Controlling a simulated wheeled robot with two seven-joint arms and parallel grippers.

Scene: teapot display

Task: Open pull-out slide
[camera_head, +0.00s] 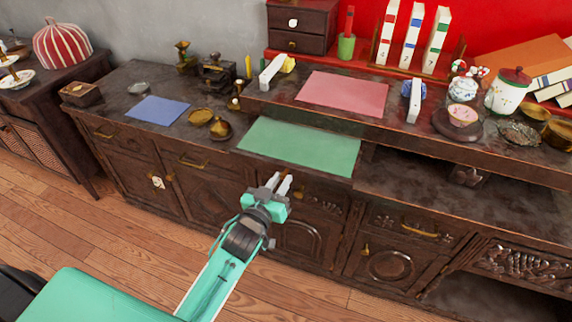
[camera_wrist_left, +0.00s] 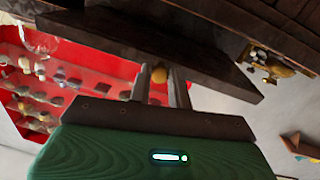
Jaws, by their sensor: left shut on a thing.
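My left gripper (camera_head: 282,180) is at the front of the dark wooden cabinet, just below the edge of the counter with the green mat (camera_head: 300,146). In the left wrist view its two fingers (camera_wrist_left: 160,88) are shut on a small round brass knob (camera_wrist_left: 158,74). The knob is at the edge of a dark board (camera_wrist_left: 125,47), which I take to be the pull-out slide. In the head view the gripper hides the knob, and how far the slide is out cannot be told. My right gripper is not in view.
Drawers with brass handles (camera_head: 420,230) line the cabinet front. A blue mat (camera_head: 158,110) and brass pots (camera_head: 220,128) are to the left on the counter. A pink mat (camera_head: 342,93), books and jars stand higher behind. The wooden floor (camera_head: 130,235) in front is clear.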

